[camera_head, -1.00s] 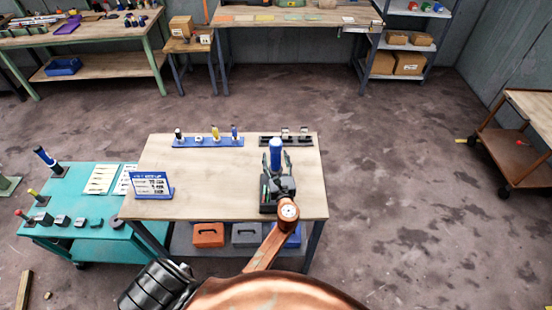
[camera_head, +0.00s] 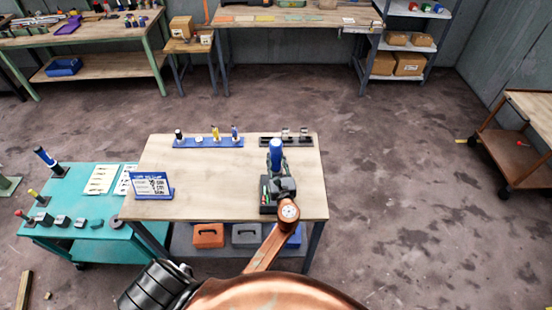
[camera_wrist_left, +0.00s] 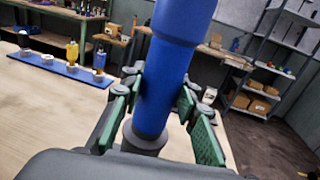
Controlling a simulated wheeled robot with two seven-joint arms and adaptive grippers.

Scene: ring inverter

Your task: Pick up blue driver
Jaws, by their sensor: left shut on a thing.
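The blue driver (camera_head: 277,148) stands upright near the right side of the wooden worktable. In the left wrist view the blue driver (camera_wrist_left: 168,75) rises through the middle of the picture, with a grey collar low on it. My left gripper (camera_head: 278,168) is at the driver, its fingers shut on the shaft below the wider blue top. The left wrist view shows the gripper's green pads (camera_wrist_left: 160,105) on either side of the shaft. The driver's lower end is hidden. My right gripper is not in view.
A blue rack (camera_head: 208,142) with several small tools and a dark rack (camera_head: 286,141) line the table's back edge. A blue-framed sign (camera_head: 151,186) stands at the left. A teal cart (camera_head: 90,240) carries another blue-handled tool (camera_head: 47,158). The table's middle is clear.

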